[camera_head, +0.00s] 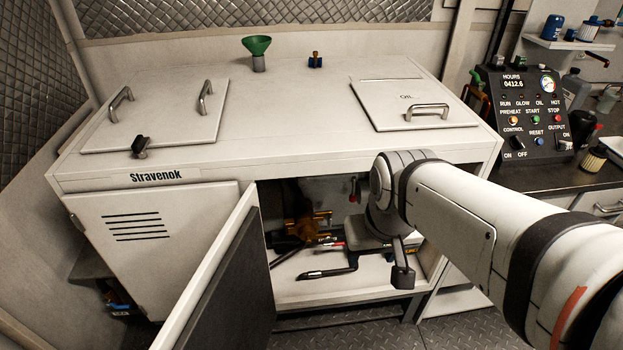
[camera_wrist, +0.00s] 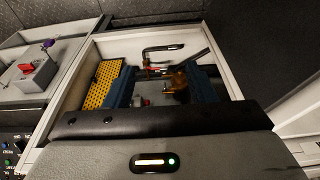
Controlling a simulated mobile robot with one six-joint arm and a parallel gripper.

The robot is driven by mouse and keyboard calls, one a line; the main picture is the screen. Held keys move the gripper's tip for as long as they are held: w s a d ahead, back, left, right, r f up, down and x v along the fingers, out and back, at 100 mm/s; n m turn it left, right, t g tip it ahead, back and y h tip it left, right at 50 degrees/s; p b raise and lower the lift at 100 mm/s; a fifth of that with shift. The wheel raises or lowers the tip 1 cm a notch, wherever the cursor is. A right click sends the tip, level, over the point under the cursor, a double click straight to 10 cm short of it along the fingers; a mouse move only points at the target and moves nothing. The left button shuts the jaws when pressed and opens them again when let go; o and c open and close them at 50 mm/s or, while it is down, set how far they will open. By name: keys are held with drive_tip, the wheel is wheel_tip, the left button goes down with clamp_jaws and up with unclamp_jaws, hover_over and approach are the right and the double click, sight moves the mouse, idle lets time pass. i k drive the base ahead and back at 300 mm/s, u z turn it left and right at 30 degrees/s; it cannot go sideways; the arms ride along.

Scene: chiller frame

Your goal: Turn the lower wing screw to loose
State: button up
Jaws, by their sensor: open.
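My gripper (camera_wrist: 164,74) is open in the wrist view, with a dark blue finger on each side and nothing held between them. An amber, rounded part (camera_wrist: 176,80) shows between and beyond the fingers, with a small red piece near it. In the head view my gripper reaches into the open bay of the white cabinet, and its fingertips are hard to make out. Amber and orange parts (camera_head: 318,217) sit in the dark bay just left of it. I cannot tell which of these small parts is the lower wing screw, or its turn position.
The bay's open door (camera_head: 215,285) stands out at the left of the opening. A black bent handle or pipe (camera_head: 328,272) lies on the bay floor. A yellow perforated panel (camera_wrist: 103,84) is left of the fingers. A control box (camera_head: 535,115) stands at the right.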

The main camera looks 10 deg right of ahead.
sight(328, 241)
drive_tip(key=u, duration=1.05)
drive_tip(key=k, duration=1.05)
drive_tip(key=z, duration=1.4)
drive_tip(key=i, duration=1.05)
drive_tip(key=z, duration=0.05)
